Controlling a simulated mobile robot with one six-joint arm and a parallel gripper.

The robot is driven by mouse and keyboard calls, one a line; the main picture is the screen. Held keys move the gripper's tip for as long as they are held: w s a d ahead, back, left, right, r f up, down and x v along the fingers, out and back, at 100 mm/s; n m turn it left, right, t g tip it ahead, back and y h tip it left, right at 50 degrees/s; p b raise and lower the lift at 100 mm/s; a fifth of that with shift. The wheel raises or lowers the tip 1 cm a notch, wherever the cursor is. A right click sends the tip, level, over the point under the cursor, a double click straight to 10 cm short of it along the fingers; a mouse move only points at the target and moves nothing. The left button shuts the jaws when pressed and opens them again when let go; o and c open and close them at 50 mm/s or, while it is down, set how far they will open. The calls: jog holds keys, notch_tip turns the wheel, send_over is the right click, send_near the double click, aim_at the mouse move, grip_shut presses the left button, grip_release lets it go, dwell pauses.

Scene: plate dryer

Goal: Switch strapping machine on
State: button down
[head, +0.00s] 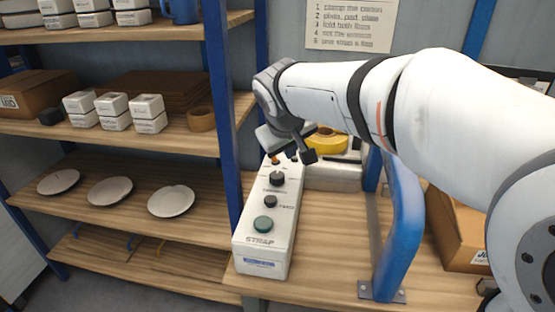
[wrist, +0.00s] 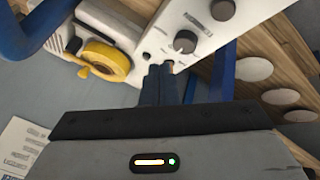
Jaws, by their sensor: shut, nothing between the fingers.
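The strapping machine shows as a white control box (head: 255,240) marked STRAP, standing on a wooden bench. A small orange part (head: 275,160) sits at the far end, partly hidden by my gripper (head: 308,156). My gripper is shut and empty, over the far end of the panel. In the wrist view its fingertips (wrist: 158,70) are close to small panel parts; contact cannot be told.
A yellow strap roll (head: 328,141) lies behind the box, beside my gripper. A blue frame (head: 402,220) stands to the right, near my arm.

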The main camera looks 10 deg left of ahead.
jog(key=w+a+f+n+t+b, duration=0.1)
jog(key=a+f+b, duration=0.1)
jog(key=a, duration=0.7)
jog(key=shift+w+a+f+n+y, duration=0.3)
jog(key=shift+w+n+y, duration=0.1)
jog(key=shift+w+f, duration=0.1)
jog(key=x, duration=1)
jog(key=shift+w+d, duration=0.1)
jog(key=shift+d, duration=0.1)
jog(key=shift+w+d+r, duration=0.2)
jog(key=shift+w+d, duration=0.15)
jog(key=shift+w, duration=0.15)
jog(key=shift+w+d+r, duration=0.2)
jog(key=shift+w+d, duration=0.2)
jog(key=shift+w, duration=0.1)
jog(key=shift+w+d, duration=0.2)
jog(key=shift+w, duration=0.25)
